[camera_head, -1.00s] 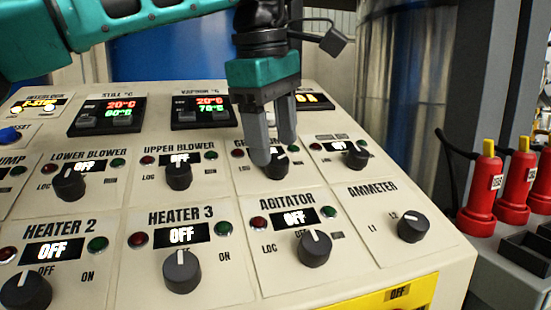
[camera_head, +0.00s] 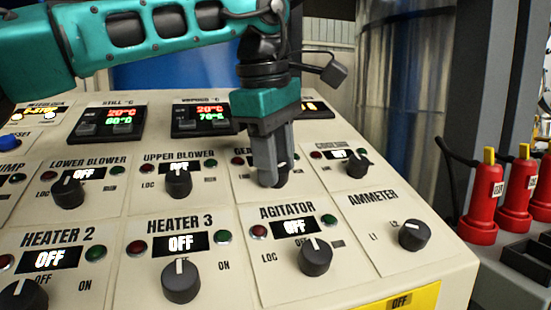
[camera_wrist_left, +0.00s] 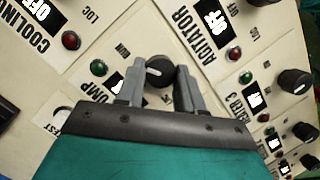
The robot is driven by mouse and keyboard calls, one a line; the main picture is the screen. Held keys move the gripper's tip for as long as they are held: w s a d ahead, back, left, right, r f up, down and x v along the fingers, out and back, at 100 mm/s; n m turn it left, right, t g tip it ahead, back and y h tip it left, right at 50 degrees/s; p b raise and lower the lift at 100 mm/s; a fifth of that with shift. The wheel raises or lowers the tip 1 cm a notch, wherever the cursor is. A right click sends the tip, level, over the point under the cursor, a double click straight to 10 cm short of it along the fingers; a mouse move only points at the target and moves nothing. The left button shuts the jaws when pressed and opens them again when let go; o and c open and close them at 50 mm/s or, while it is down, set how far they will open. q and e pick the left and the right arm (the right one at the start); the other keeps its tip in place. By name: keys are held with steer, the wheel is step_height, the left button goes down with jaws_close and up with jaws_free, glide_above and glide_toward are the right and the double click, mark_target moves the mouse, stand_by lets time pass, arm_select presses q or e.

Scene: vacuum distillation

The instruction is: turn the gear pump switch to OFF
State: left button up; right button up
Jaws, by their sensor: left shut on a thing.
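The gear pump switch is a round black knob with a white pointer line. It shows between the fingertips in the left wrist view (camera_wrist_left: 159,72), and its edge shows behind the fingers in the head view (camera_head: 283,177). My left gripper (camera_head: 272,178) points down at the panel, its two grey fingers on either side of the knob and closed on it. In the left wrist view the left gripper (camera_wrist_left: 158,82) has a finger at each side of the knob. The gear pump label and display are mostly hidden by the gripper in the head view. My right gripper is not in view.
The sloped cream panel (camera_head: 225,215) carries several similar knobs close by, including the agitator knob (camera_head: 315,257), the upper blower knob (camera_head: 178,183) and the cooling knob (camera_head: 357,164). Red fuse-like plugs (camera_head: 485,200) stand at the right beside the panel.

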arm_select(q)
steer(key=shift+c, duration=1.1)
